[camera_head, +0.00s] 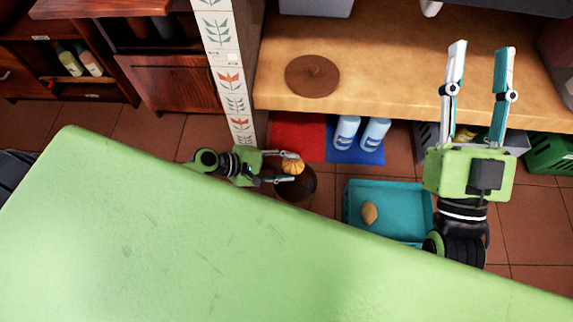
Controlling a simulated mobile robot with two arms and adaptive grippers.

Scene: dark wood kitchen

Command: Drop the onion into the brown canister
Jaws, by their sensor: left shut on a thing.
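My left gripper (288,168) is shut on the onion (293,167), a small round orange-yellow thing with ribs. It holds the onion over the brown canister (297,192), a dark round container on the floor side beyond the green surface. The onion overlaps the canister's upper part in the head view, and its height above the rim is hard to tell. My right gripper (480,68) is open and empty at the right, its fingers pointing toward the wooden counter.
A teal crate (390,190) with a tan lump (369,213) stands right of the canister. Two blue-white bottles (346,132) stand on a blue mat beside a red one. A round brown disc (312,76) lies on the counter (390,85). A large green surface (150,230) fills the foreground.

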